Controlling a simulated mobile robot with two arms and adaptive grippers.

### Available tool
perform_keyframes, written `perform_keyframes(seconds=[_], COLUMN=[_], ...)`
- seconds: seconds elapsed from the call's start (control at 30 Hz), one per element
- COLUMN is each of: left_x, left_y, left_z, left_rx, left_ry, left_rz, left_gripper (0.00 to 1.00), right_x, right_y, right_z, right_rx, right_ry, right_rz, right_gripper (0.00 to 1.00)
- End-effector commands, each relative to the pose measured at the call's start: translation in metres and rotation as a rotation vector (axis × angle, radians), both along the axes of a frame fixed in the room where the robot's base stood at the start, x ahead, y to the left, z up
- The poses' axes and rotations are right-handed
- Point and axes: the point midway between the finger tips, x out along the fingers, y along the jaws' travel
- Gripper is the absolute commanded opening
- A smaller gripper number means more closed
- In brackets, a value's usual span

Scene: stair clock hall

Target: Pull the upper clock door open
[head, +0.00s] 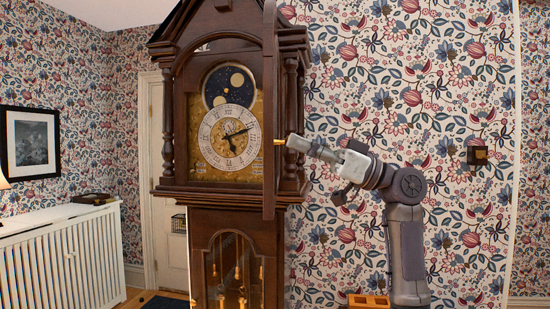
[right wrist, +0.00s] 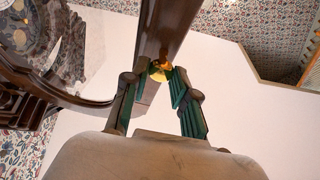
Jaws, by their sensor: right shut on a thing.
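The tall dark wood clock (head: 223,195) stands against the wall in the head view. Its upper door (head: 269,85) is swung outward and shows nearly edge-on, right of the dial (head: 229,137). In the right wrist view the door's wooden frame (right wrist: 170,25) crosses the top, and the dial shows at the upper left. My right gripper (head: 288,142) is at the door's outer face, shut on a small brass knob (head: 279,142). The knob (right wrist: 160,70) shows between the fingertips in the right wrist view. My left gripper is not in view.
The lower clock door (head: 233,265) is shut below. A white radiator cover (head: 65,255) stands at the left, and a white room door (head: 172,225) is behind the clock. A small brass wall fixture (head: 478,155) is at the right. An orange-yellow block-like thing (head: 368,300) shows at the bottom.

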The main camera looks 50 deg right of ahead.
Motion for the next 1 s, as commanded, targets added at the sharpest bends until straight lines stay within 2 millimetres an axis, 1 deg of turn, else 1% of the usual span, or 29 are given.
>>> perform_keyframes(seconds=[0.1,0.23,0.67,0.7,0.77,0.8,0.83,1.0], left_x=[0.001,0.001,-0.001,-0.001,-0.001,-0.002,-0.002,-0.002], left_y=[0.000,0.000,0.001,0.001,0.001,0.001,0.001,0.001], left_z=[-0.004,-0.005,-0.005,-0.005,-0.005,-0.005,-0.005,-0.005], left_rx=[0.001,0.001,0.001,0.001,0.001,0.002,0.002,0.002], left_ry=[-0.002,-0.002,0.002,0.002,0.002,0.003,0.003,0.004], left_rz=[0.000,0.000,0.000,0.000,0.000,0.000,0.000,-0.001], left_gripper=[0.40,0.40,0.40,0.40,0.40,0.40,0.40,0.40], right_x=[-0.008,-0.013,-0.014,-0.014,-0.014,-0.014,-0.014,-0.015], right_y=[-0.009,-0.014,-0.015,-0.015,-0.015,-0.015,-0.015,-0.016], right_z=[-0.002,-0.002,-0.003,-0.003,-0.003,-0.002,-0.002,-0.002], right_rx=[0.002,0.000,-0.002,-0.002,-0.002,-0.002,-0.001,-0.001], right_ry=[0.005,0.007,0.011,0.011,0.011,0.010,0.009,0.007], right_rz=[0.040,0.062,0.075,0.075,0.075,0.073,0.073,0.072], right_gripper=[0.00,0.00,0.00,0.29,0.39,0.45,0.50,0.51])
